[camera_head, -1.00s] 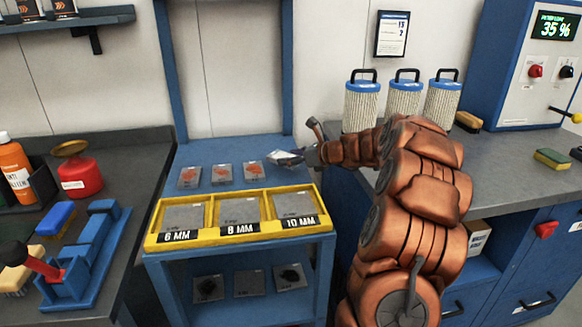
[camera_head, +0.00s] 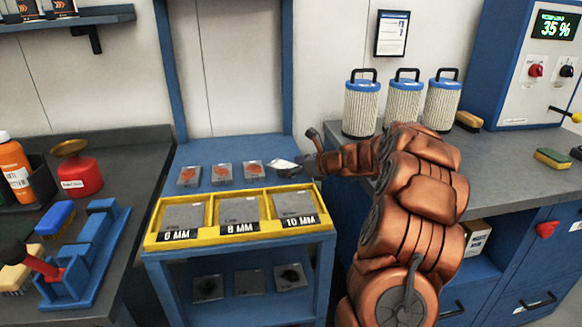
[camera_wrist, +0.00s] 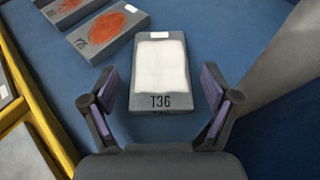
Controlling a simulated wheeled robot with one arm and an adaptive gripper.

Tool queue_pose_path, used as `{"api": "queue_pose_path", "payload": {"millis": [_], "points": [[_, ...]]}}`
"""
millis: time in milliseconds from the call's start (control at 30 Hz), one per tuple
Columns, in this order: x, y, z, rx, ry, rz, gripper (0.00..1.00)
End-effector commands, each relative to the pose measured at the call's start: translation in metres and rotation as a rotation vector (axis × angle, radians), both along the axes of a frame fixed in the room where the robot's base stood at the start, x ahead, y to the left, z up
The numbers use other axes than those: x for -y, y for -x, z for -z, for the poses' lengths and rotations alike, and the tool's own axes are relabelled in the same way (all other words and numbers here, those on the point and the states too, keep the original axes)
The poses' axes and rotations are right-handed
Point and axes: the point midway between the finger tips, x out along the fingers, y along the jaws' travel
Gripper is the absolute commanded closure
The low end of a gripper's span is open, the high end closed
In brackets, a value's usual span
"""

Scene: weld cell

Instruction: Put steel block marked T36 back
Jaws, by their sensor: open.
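The steel block marked T36 (camera_wrist: 161,72) lies on the blue rack top in the wrist view. It is grey with a large white patch and a small pale label at its far end. My gripper (camera_wrist: 164,98) is open, with a finger on either side of the block's near end and a gap on both sides. In the head view the block (camera_head: 283,165) is at the right end of a row of orange-marked plates, and my gripper (camera_head: 301,168) reaches it from the right. The fingers are small there.
Several orange-marked grey plates (camera_head: 221,174) lie left of the block. A yellow tray (camera_head: 150,241) labelled 6, 8 and 10 MM stands in front, holding grey plates. Blue-capped filters (camera_head: 403,100) stand on the right bench. A blue rack post (camera_head: 287,65) rises behind.

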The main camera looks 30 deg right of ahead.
Motion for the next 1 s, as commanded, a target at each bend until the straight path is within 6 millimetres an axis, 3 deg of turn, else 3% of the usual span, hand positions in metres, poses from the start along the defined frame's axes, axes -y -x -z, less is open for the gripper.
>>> {"api": "queue_pose_path", "payload": {"millis": [367,800,1000], "points": [[0.003,0.006,-0.006,0.001,-0.001,0.001,0.13],[0.031,0.074,-0.036,0.001,0.0,0.004,0.13],[0.039,0.095,-0.045,0.0,-0.001,0.0,0.13]]}}
